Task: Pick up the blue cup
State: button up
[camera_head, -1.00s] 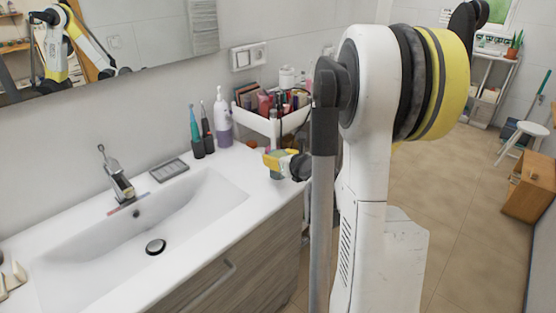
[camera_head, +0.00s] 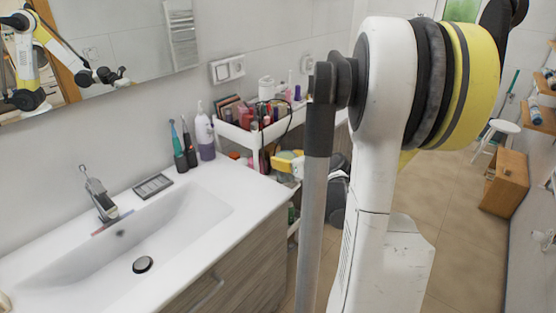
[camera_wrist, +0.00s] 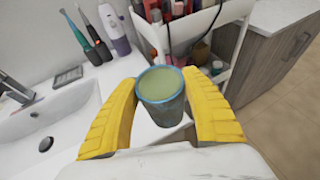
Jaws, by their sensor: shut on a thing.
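The blue cup (camera_wrist: 161,98) is a translucent blue tumbler with a pale greenish inside, seen from above in the wrist view. It is upright between the two yellow fingers of my gripper (camera_wrist: 160,80), which is shut on it. Behind it in the wrist view are the white corner of the washbasin counter and the cart. In the head view my gripper (camera_head: 289,164) is small, near the right end of the counter and in front of the cart. The cup is hard to make out there, and my arm covers part of that area.
A white cart (camera_head: 244,137) full of cosmetics stands beyond the counter (camera_head: 225,183). A soap bottle (camera_head: 205,137) and toothbrushes (camera_head: 188,147) stand at the counter's back edge. The sink (camera_head: 150,230) is empty. Open floor (camera_head: 440,215) lies to the right.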

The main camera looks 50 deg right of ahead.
jog(key=shift+s+d+r+p, duration=0.25)
jog(key=shift+s+d+r, duration=0.2)
jog(key=shift+s, duration=0.2)
jog(key=shift+s+d+r+p, duration=0.2)
jog(key=shift+s+d+r, duration=0.15)
jog(key=shift+s+r, duration=0.25)
jog(key=shift+s, duration=0.15)
jog(key=shift+f, duration=0.15)
